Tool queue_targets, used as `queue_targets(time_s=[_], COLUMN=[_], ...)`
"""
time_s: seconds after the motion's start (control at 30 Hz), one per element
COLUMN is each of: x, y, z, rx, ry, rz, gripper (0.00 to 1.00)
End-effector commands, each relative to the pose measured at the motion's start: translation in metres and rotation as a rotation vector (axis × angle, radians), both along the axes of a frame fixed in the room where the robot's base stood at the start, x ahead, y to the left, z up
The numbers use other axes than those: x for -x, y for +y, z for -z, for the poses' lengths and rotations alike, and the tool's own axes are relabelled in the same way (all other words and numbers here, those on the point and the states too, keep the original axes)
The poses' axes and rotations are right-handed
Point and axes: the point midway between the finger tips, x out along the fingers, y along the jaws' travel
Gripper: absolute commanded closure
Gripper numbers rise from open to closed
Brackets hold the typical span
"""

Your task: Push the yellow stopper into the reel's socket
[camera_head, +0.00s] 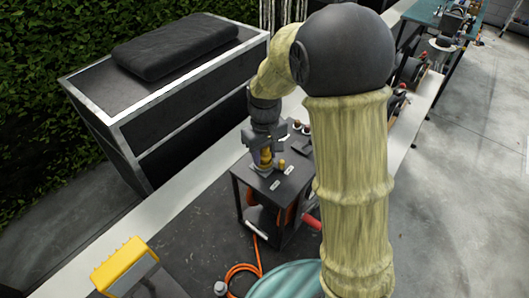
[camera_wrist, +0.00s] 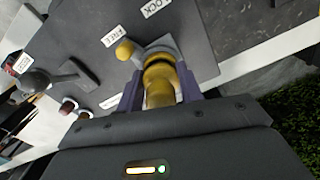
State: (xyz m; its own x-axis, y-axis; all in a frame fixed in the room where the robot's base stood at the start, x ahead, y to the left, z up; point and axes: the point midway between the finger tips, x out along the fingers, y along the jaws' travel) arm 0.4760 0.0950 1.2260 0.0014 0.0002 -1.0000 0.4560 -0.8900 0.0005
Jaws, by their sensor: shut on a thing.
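My gripper (camera_head: 265,150) is shut on the yellow stopper (camera_wrist: 160,84), a rounded yellow piece with a dark band. The purple fingers stand on either side of it in the wrist view. In the head view the yellow stopper (camera_head: 265,160) points down at the dark top of a small black stand (camera_head: 288,184). Its far end meets or hangs just over a grey plate (camera_wrist: 158,46); I cannot tell whether it touches. An orange hose or cable (camera_head: 280,215) shows inside the stand, likely the reel. The socket's opening is hidden.
A yellow knob (camera_wrist: 124,50) stands close beside the stopper, near FREE (camera_wrist: 110,36) and LOCK (camera_wrist: 156,7) labels. A large dark case (camera_head: 160,95) is at the left. A yellow box (camera_head: 118,264) is at the front left.

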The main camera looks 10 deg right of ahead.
Motion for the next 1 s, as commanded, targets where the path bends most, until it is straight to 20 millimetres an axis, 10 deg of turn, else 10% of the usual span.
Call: queue_targets(time_s=[0.07,0.1,0.2,1.0], x=[0.0004,0.0005,0.0009,0.0042], y=[-0.0001,-0.0001,0.0002,0.0029], z=[0.0028,0.0024,0.0027,0.0052], rx=[0.001,0.001,0.0,0.0], ry=[0.002,0.002,0.003,0.015], rz=[0.0,0.0,-0.001,-0.006], gripper=[0.86,0.58,0.38,0.41])
